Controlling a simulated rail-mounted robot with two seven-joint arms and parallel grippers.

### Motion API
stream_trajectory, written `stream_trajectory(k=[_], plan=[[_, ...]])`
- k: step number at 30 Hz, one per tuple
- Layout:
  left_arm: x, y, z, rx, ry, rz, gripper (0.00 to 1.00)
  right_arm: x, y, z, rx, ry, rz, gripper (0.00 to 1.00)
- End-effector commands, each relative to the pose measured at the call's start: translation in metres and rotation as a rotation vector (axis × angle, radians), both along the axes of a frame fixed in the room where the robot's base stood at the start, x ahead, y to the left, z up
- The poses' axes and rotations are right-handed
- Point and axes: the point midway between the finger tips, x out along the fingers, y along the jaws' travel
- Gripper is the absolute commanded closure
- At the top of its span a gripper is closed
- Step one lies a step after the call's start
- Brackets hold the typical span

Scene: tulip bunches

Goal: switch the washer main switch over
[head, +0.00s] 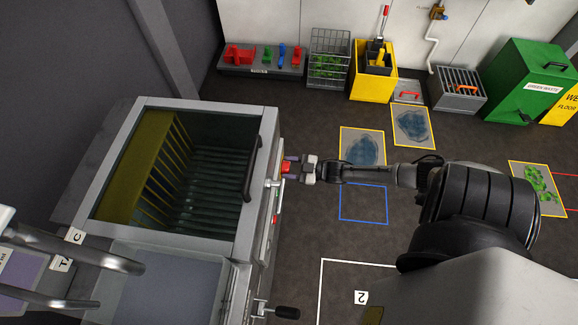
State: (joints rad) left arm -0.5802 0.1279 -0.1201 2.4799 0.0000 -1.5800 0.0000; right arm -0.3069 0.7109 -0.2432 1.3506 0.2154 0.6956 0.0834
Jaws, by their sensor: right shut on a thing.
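The washer (257,115) is a grey metal cabinet with a dark opening on top, seen from above at left of centre. Its main switch (286,168) shows as a small red part on the cabinet's right side. My right gripper (291,168) reaches in from the right and is shut on the switch. The fingers hide much of the switch, so I cannot tell which way it is turned. My left gripper is not in view.
A black handle (252,168) runs along the washer's right rim, close to my gripper. A black-knobbed lever (287,312) sticks out lower down. Wet patches (363,148) lie on the floor. A yellow bucket (372,85) and a green waste bin (525,80) stand by the wall.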

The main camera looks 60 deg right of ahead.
Motion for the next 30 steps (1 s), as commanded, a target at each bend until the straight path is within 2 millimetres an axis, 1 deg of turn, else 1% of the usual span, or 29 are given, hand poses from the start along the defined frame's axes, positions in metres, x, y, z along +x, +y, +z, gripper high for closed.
stream_trajectory(k=[1,3,12,21,30], plan=[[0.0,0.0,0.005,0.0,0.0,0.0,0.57,0.0,0.0,0.002,-0.029,-0.011,-0.002,0.74],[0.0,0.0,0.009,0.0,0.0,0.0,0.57,0.0,0.0,0.002,-0.085,-0.032,-0.003,0.74],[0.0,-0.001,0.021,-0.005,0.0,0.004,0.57,0.0,0.0,0.001,-0.353,-0.132,-0.002,0.74],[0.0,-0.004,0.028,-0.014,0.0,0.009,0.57,0.0,0.001,0.0,-0.621,-0.232,-0.002,0.74],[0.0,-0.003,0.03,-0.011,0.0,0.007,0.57,0.0,0.001,-0.001,-0.887,-0.331,-0.002,0.74]])
